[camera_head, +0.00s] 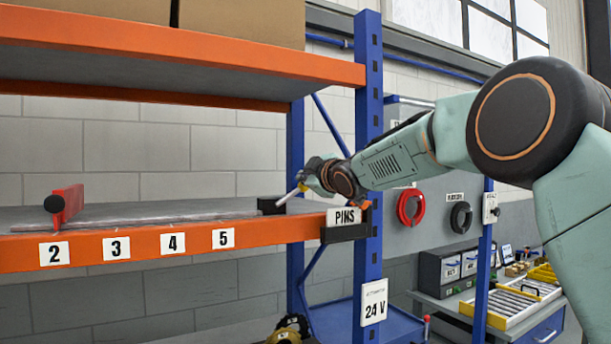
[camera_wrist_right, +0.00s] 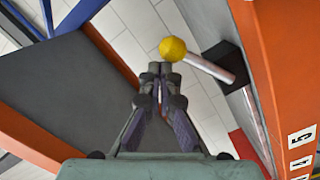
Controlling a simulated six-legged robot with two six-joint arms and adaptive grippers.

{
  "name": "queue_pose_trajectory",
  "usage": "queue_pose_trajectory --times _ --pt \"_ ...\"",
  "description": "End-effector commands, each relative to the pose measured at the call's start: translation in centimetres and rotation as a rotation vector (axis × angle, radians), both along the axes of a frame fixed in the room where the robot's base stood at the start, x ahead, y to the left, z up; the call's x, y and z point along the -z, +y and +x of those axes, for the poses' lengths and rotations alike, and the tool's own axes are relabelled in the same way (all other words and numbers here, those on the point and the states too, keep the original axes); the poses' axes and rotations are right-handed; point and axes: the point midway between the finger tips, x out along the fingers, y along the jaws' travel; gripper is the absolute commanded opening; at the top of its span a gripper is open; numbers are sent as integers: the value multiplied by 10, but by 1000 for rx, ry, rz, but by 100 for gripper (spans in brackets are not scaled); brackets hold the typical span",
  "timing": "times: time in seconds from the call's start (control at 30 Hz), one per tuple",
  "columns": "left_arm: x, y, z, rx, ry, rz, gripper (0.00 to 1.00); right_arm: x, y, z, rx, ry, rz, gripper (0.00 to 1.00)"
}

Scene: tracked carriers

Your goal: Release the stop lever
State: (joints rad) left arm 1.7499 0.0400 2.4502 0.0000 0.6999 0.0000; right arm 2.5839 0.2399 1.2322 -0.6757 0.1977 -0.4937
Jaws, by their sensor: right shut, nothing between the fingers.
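The stop lever is a light metal rod (camera_wrist_right: 212,68) with a yellow ball knob (camera_wrist_right: 173,49), rising from a black block (camera_wrist_right: 228,57) at the shelf edge. My right gripper (camera_head: 309,178) is at the lever's upper end. In the wrist view its fingertips (camera_wrist_right: 160,69) are shut and empty, close beside the knob; I cannot tell whether they touch it. My left gripper is out of view.
The orange shelf edge (camera_head: 140,247) carries labels 2 to 5. A red bar with a black end (camera_head: 66,205) stands on its left. A PINS holder (camera_head: 345,231) and blue post (camera_head: 368,120) stand right of the lever. An upper shelf (camera_head: 180,60) is above.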

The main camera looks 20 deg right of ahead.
Motion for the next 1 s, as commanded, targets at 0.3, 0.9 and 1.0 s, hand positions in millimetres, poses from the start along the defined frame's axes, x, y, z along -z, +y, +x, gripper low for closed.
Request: queue_pose_trajectory --times 0.3,0.9,1.0 --pt "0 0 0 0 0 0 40 3 -2 0 2 5 0 0" --pt "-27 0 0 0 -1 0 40 -35 14 0 -2 1 -2 0" --pt "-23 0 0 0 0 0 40 -38 16 -6 -2 -2 0 0"
